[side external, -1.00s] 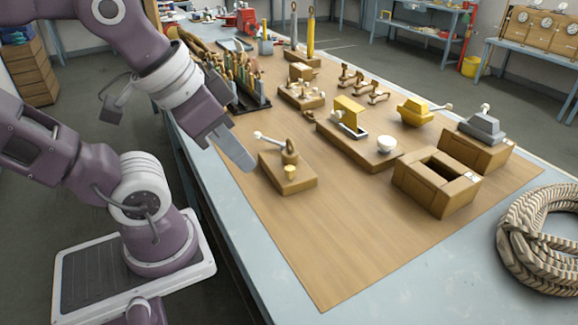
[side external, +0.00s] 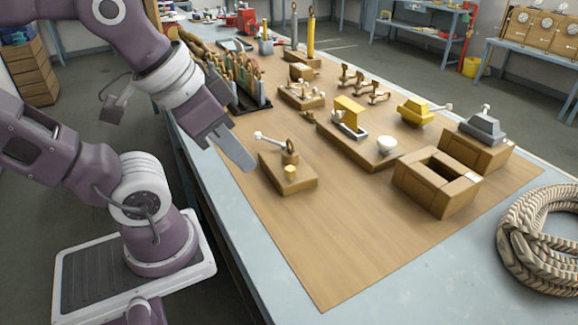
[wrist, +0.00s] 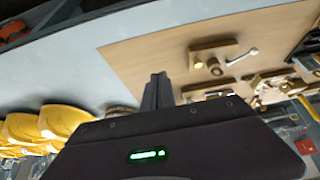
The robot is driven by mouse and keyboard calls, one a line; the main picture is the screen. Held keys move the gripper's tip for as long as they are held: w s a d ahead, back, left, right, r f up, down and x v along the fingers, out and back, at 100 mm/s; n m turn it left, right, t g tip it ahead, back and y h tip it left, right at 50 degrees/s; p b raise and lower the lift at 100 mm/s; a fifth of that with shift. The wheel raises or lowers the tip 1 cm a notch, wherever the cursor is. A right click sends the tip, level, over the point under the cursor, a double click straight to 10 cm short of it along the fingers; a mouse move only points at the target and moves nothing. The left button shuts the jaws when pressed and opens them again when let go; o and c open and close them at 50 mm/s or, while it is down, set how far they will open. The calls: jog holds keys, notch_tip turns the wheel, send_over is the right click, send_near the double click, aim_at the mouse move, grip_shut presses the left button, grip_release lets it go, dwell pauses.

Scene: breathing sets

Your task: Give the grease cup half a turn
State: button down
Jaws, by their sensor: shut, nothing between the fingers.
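A small brass piece that looks like the grease cup (side external: 290,171) stands upright at the near end of a wooden block (side external: 298,186). Behind it on the same block are a brown round post (side external: 290,153) and a lever (side external: 270,139) with a pale knob. My gripper (side external: 250,167) is shut and empty, to the left of the block and apart from the cup. In the wrist view, my shut fingers (wrist: 157,80) point toward the board, with the block (wrist: 228,53) to their right. Which round part there is the cup is hard to tell.
A wooden board (side external: 330,260) lies on the pale bench, clear in front of the block. A yellow-topped fixture (side external: 349,112), an open wooden box (side external: 437,183) and a rope coil (side external: 540,240) are to the right. A tool rack (side external: 240,85) stands behind my gripper.

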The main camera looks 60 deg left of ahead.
jog(key=c, duration=1.7)
grip_release()
jog(key=shift+w+n, duration=0.3)
jog(key=shift+n, duration=0.3)
jog(key=o, duration=0.4)
jog(key=w+n, duration=0.1)
jog(key=n, duration=0.1)
jog(key=w+a+n+g, duration=0.1)
jog(key=w+n, duration=0.1)
jog(key=n, duration=0.1)
jog(key=w+a+n+g, duration=0.1)
jog(key=n, duration=0.2)
jog(key=shift+w+a+h, duration=0.15)
jog(key=shift+w+h, duration=0.1)
jog(key=shift+h, duration=0.05)
jog(key=n+g, duration=0.4)
jog(key=n, duration=1.6)
send_over(287, 168)
notch_tip(287, 168, down, 6)
jog(key=shift+f, duration=0.15)
notch_tip(287, 168, down, 7)
jog(key=shift+r, duration=0.2)
jog(key=shift+f, duration=0.25)
grip_shut()
